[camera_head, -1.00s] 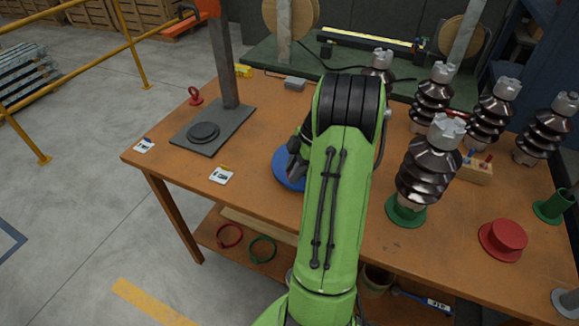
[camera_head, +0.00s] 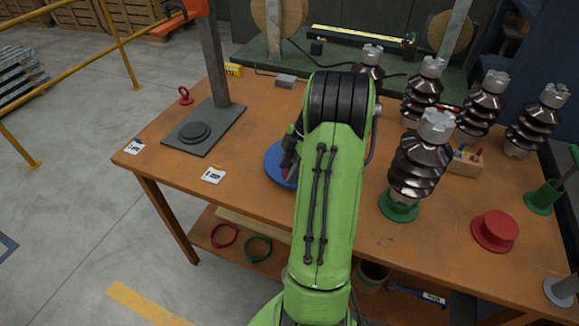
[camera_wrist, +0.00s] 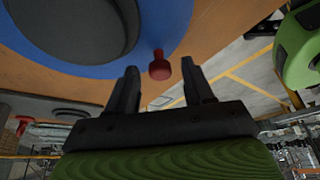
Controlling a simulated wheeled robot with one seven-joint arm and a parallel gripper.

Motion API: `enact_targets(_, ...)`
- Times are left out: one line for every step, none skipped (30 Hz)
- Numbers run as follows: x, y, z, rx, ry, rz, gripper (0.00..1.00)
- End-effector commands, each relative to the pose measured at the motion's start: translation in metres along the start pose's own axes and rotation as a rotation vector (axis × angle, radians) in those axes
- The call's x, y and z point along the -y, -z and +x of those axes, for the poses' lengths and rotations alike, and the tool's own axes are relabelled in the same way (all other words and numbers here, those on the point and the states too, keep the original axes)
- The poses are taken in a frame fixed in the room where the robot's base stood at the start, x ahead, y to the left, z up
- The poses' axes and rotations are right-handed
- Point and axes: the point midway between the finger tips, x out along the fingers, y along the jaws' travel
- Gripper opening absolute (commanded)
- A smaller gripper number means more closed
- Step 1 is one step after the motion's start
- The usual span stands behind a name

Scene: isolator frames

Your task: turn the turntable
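The turntable is a blue disc (camera_head: 275,158) on the wooden bench, partly hidden behind my arm in the head view. In the wrist view the blue disc (camera_wrist: 178,22) fills the upper left, with a dark round centre. A small red knob (camera_wrist: 159,66) stands at the disc's edge. My gripper (camera_wrist: 161,84) is open, with its two dark fingers on either side of the knob's position in the picture. I cannot tell whether the knob is between the fingertips or beyond them. In the head view, my gripper (camera_head: 290,152) is over the disc and mostly hidden by the arm.
A brown ribbed insulator (camera_head: 418,165) stands on a green base (camera_head: 399,205) right of my arm, with several more behind. A red flanged piece (camera_head: 495,230) lies further right. A grey plate with a post (camera_head: 205,128) is at left. The front left bench surface is mostly clear.

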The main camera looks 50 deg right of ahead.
Motion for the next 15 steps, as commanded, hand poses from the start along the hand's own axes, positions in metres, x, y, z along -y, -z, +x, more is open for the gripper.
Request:
enact_targets(0.000, 0.000, 0.000, -0.001, 0.001, 0.000, 0.52)
enact_targets(0.000, 0.000, 0.000, -0.001, 0.001, 0.000, 0.52)
enact_targets(0.000, 0.000, 0.000, -0.001, 0.001, 0.000, 0.52)
enact_targets(0.000, 0.000, 0.000, -0.001, 0.001, 0.000, 0.52)
enact_targets(0.000, 0.000, 0.000, -0.001, 0.001, 0.000, 0.52)
enact_targets(0.000, 0.000, -0.002, -0.001, 0.001, 0.000, 0.52)
enact_targets(0.000, 0.000, -0.005, -0.001, 0.000, 0.000, 0.52)
enact_targets(0.000, 0.000, -0.009, -0.001, 0.000, 0.000, 0.52)
enact_targets(0.000, 0.001, -0.016, -0.001, -0.002, 0.000, 0.52)
enact_targets(-0.001, 0.001, -0.023, 0.000, -0.002, 0.000, 0.52)
enact_targets(0.000, 0.001, -0.031, 0.000, -0.003, 0.000, 0.52)
enact_targets(-0.001, 0.001, -0.043, 0.001, -0.003, 0.001, 0.52)
enact_targets(-0.001, 0.001, -0.053, 0.000, -0.004, 0.000, 0.52)
enact_targets(0.000, 0.001, -0.062, 0.001, -0.003, 0.001, 0.52)
enact_targets(0.000, 0.001, -0.074, 0.000, -0.003, 0.001, 0.52)
